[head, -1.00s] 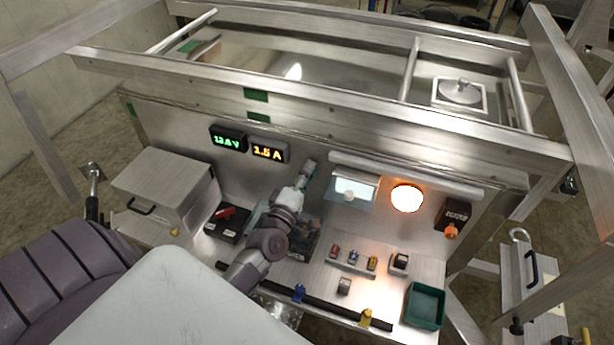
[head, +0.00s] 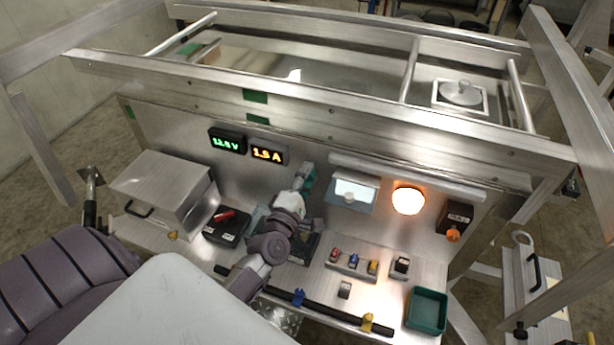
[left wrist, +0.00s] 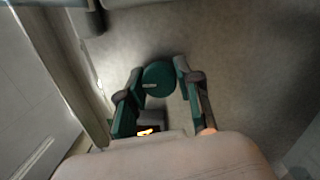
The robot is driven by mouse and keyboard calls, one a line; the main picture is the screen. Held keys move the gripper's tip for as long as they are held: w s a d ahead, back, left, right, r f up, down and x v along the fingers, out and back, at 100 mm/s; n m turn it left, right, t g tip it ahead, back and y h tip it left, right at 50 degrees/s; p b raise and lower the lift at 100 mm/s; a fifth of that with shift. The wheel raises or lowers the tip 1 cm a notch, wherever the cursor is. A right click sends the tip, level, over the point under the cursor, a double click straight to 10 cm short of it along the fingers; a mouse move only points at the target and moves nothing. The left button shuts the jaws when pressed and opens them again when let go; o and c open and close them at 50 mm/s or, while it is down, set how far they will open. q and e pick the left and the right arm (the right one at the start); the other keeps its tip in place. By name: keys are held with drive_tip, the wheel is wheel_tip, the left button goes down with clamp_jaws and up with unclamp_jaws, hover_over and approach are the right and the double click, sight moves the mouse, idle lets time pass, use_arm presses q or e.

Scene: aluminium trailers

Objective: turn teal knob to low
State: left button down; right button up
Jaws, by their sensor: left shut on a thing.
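The teal knob (left wrist: 159,76) is round with a short pale mark toward its left side in the left wrist view. My left gripper (left wrist: 160,82) has its two dark fingers with green parts on either side of the knob, and is shut on it. In the head view my left gripper (head: 305,178) is against the upright metal panel (head: 225,168), below the amber display. There the wrist and fingers largely hide the knob, and I cannot read any setting label. My right gripper is not in view.
Green (head: 227,141) and amber (head: 267,154) displays and a lit orange lamp (head: 408,200) are on the panel. The bench holds a metal box (head: 160,185), a row of small coloured switches (head: 353,262) and a green bin (head: 426,310). A metal rail (head: 300,95) crosses above.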

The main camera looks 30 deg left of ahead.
use_arm(q)
drive_tip(key=c, duration=0.8)
unclamp_jaws()
drive_tip(key=v, duration=1.2)
